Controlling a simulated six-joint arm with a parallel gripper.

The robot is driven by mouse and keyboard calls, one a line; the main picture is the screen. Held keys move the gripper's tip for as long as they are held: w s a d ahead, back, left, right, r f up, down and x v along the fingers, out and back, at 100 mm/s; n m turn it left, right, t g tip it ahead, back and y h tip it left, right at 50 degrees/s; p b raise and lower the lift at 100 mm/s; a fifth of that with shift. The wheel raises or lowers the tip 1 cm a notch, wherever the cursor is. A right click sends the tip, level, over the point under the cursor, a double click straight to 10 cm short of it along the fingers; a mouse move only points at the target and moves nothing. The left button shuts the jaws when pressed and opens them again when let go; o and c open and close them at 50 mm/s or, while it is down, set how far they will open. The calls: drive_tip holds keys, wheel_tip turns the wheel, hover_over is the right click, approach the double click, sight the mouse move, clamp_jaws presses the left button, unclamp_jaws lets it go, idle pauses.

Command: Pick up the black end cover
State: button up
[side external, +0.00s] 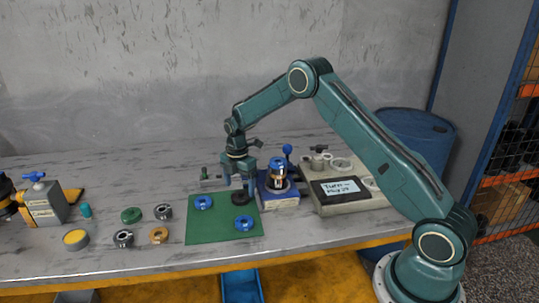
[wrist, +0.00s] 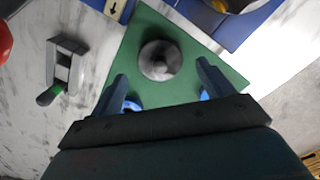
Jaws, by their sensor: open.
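The black end cover (side external: 239,198) lies on the green mat (side external: 200,234) near its back right corner. In the wrist view it is a round dark grey disc (wrist: 160,60) with a raised centre. My gripper (side external: 240,186) is above the mat, close to the cover and pointing down. In the wrist view its two fingers (wrist: 162,74) are apart, with the cover between and just beyond the tips. Nothing is held. The exact height over the cover is hard to tell.
Two blue rings lie on the mat, one at the left (side external: 203,202) and one at the front (side external: 243,223). A blue fixture (side external: 280,200) with a metal part stands right of the mat. A small clamp (wrist: 66,65) stands behind it. Several round parts lie to the left.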

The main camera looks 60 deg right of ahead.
sight(240, 192)
drive_tip(key=shift+f, duration=1.75)
drive_tip(key=c, duration=1.2)
drive_tip(key=shift+r, duration=0.2)
wheel_tip(240, 192, up, 20)
drive_tip(key=shift+f, duration=0.1)
drive_tip(key=shift+r, duration=0.45)
drive_tip(key=shift+r, duration=0.25)
